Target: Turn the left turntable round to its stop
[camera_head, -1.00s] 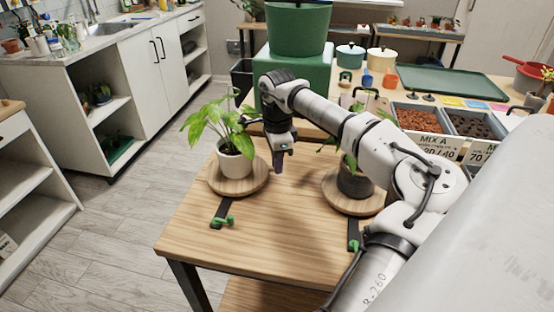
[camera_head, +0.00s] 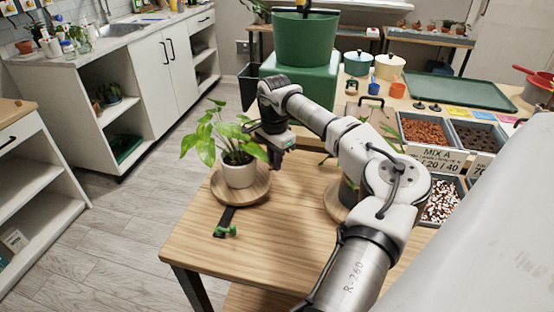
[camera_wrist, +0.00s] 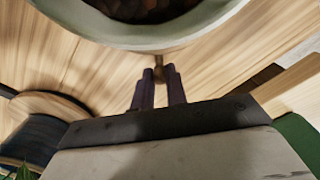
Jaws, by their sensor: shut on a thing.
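The left turntable (camera_head: 256,192) is a round wooden disc at the left of the wooden table. It carries a leafy green plant (camera_head: 215,137) in a pale pot (camera_head: 240,174), which stands upright. My gripper (camera_head: 276,164) is low at the disc's far right side. In the wrist view, the dark fingers (camera_wrist: 159,77) are shut on a small brown peg (camera_wrist: 159,66) beside the pot rim (camera_wrist: 150,44). In the head view, the arm hides the fingertips' contact. A green stop piece (camera_head: 226,231) sits by a dark strip (camera_head: 227,216) in front of the disc.
The right turntable (camera_head: 334,207) is mostly hidden behind my arm. Soil bins (camera_head: 425,131) lie at the right. The table's front middle is clear.

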